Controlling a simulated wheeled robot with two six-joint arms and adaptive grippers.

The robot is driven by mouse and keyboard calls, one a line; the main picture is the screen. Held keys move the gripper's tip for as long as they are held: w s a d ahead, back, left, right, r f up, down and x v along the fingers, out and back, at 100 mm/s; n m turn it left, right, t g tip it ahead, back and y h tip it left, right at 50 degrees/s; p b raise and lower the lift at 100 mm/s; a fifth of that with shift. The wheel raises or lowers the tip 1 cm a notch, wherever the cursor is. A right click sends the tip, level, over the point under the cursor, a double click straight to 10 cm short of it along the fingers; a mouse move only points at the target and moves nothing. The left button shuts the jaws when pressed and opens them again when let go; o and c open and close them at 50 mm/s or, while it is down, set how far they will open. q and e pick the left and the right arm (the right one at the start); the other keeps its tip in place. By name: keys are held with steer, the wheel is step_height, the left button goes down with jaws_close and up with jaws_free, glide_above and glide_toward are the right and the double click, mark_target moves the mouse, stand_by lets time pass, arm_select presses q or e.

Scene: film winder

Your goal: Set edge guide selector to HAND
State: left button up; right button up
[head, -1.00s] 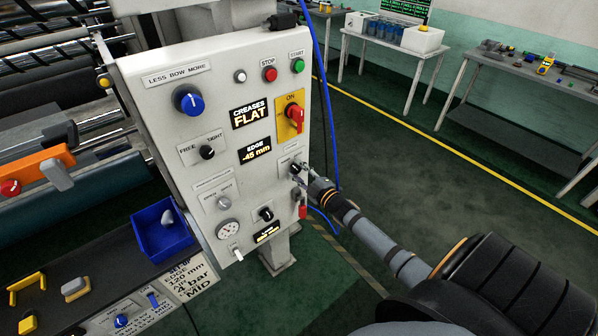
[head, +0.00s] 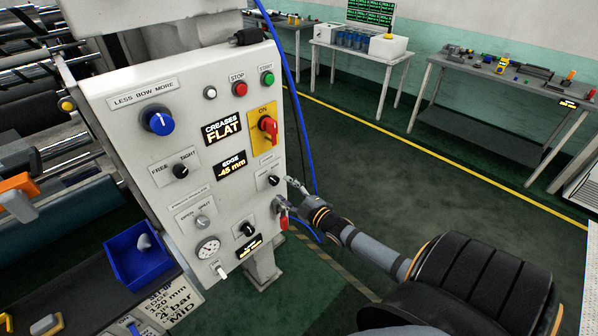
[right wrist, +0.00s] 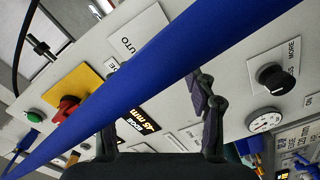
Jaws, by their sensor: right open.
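The edge guide selector (head: 273,180) is a small black knob on a pale plate, right of the EDGE -45 mm display (head: 229,165). A light mark shows on it, but I cannot read its setting in the head view. My right gripper (head: 288,194) is open and empty, just right of and below the knob, apart from it. In the right wrist view its dark fingers (right wrist: 160,115) are spread. There, a plate with the word AUTO (right wrist: 125,45) shows, and a thick blue band hides part of it; I cannot see the knob. My left gripper is out of view.
The blue hose (head: 289,82) hangs down the panel's right side and crosses close in front of my right wrist camera. The red ON switch (head: 267,125) is above the selector, and a red part (head: 284,220) is below. Open floor lies to the right.

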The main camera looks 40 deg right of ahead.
steer(key=s, duration=0.7)
steer(key=shift+d, duration=0.25)
steer(key=s+d+f+m+g+h, duration=0.15)
steer(key=s+f, duration=0.25)
steer(key=f, duration=0.5)
steer(key=s+d+f+m+g+h, duration=0.1)
steer(key=s+d+f+m+g, duration=0.15)
steer(key=f, duration=0.55)
steer(key=s+d+f+m+g+h, duration=0.1)
steer(key=s+f+m+g, duration=0.2)
steer(key=f, duration=0.6)
steer(key=s+a+f+m+g, duration=0.1)
steer(key=s+a+f+g, duration=0.2)
steer(key=s+a+f, duration=0.2)
steer(key=s+a+f+m+g, duration=0.2)
steer(key=s+a+f, duration=0.3)
steer(key=s+f, duration=0.4)
steer(key=s+a+f+m+g+y+b, duration=0.1)
steer(key=s+a+f+g, duration=0.3)
steer(key=s, duration=1)
step_height(320, 180, down, 3)
steer(key=shift+a+m+g, duration=0.4)
steer(key=shift+a+m, duration=0.1)
steer(key=shift+w, duration=0.1)
